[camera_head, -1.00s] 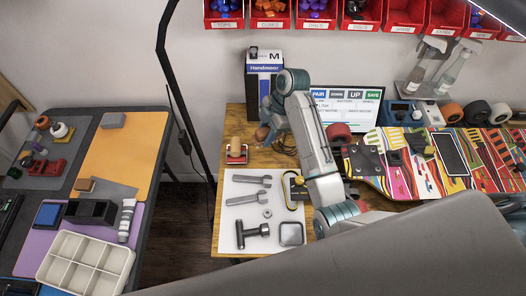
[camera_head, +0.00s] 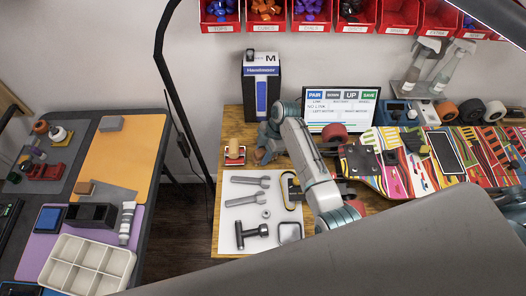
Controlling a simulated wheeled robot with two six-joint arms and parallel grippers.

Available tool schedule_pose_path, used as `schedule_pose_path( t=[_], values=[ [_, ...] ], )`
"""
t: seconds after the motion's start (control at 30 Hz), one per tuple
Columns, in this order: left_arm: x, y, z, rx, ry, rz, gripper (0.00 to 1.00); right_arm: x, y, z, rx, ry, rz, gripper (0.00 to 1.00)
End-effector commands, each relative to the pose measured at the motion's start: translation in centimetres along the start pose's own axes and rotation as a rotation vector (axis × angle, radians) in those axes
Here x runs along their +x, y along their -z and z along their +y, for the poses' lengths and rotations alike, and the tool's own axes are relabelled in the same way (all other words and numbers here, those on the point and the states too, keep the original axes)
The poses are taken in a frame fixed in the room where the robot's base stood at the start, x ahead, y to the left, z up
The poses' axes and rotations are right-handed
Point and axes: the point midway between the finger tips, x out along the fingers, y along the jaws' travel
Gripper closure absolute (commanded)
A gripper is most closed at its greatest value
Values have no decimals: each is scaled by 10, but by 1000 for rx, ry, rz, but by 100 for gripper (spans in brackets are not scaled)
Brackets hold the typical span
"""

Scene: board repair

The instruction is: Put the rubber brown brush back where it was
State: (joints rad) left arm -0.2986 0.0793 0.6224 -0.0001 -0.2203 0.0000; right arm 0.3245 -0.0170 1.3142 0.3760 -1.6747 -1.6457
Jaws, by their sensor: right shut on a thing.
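My right arm reaches in from the right and bends down at the back of the wooden table. Its gripper (camera_head: 264,149) is low over the table, left of the monitor, and shut on a small brown thing (camera_head: 261,156), which seems to be the brown brush. The arm partly hides it, and I cannot tell whether it touches the table. A red holder with a tan top (camera_head: 234,153) stands just left of it. My left gripper is not in view.
A white tool mat (camera_head: 231,216) with wrenches, a nut and a hammer lies in front. A blue-and-white box (camera_head: 262,90) stands behind, a monitor (camera_head: 341,108) to the right. A colourful skateboard deck (camera_head: 397,175) lies right of my arm. A side table (camera_head: 151,150) is at left.

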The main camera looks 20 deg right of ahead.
Motion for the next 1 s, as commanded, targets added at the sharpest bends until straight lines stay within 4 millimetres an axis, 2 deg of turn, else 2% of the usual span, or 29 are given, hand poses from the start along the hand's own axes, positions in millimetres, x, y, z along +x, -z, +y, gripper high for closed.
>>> schedule_pose_path(
  t=[0.23,0.27,0.37,0.73,0.87,1.0],
  values=[
    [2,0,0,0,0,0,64,2,-1,0,0,0,0,84],
    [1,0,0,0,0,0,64,2,-1,0,0,0,0,59],
    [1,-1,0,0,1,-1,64,2,-1,0,0,0,0,41],
    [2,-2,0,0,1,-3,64,-4,0,1,0,-2,0,41],
    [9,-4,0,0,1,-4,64,-22,-2,1,0,-4,-1,41],
    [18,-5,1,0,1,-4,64,-52,-2,1,-2,-6,-2,41]
  ],
)
